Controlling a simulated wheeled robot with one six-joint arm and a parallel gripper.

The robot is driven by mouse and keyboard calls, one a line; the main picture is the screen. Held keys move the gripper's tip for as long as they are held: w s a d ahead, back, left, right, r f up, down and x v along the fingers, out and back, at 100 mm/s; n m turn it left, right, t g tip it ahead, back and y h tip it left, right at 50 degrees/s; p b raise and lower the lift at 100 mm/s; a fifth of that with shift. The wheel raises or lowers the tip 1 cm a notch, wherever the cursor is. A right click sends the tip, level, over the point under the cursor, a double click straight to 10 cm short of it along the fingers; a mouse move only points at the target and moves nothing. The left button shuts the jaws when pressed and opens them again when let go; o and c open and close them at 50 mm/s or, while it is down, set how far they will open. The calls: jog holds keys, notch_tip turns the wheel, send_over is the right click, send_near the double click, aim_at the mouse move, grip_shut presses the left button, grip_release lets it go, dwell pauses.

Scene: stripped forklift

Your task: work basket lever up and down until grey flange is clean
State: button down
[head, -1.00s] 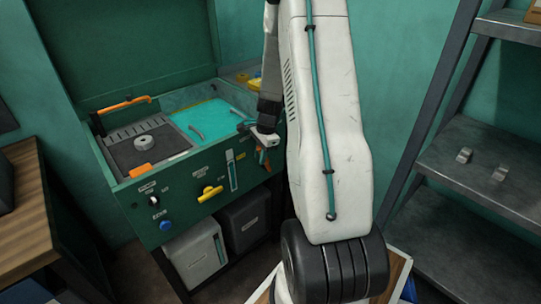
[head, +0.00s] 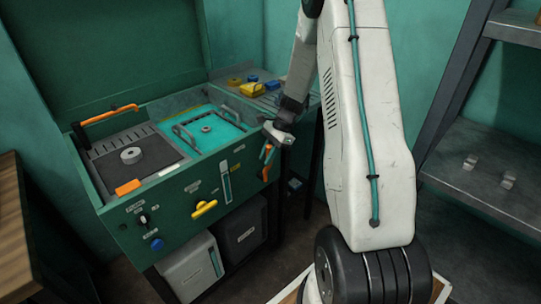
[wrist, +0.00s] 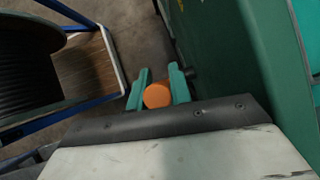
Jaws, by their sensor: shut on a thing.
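A green wash station has a turquoise bath (head: 203,142) at its right, with a basket in it whose grey handle (head: 183,138) shows. A small grey ring, which looks like the flange (head: 207,128), shows in the middle of the basket; I cannot tell how clean it is. My gripper (head: 268,156) is at the station's right side, shut on the orange-ended basket lever (head: 266,174). In the wrist view the round orange end (wrist: 157,95) of the lever sits between the green fingers.
A dark left well holds a larger grey ring (head: 131,155). An orange handle (head: 110,114) rises behind it. The front has a yellow handle (head: 204,208) and blue knob (head: 156,244). A metal shelf (head: 490,165) stands at right. The wrist view shows a large dark reel (wrist: 30,65).

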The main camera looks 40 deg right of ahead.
jog(key=shift+w, duration=0.1)
jog(key=c, duration=1.3)
grip_release()
jog(key=v, duration=0.8)
jog(key=shift+a, duration=0.1)
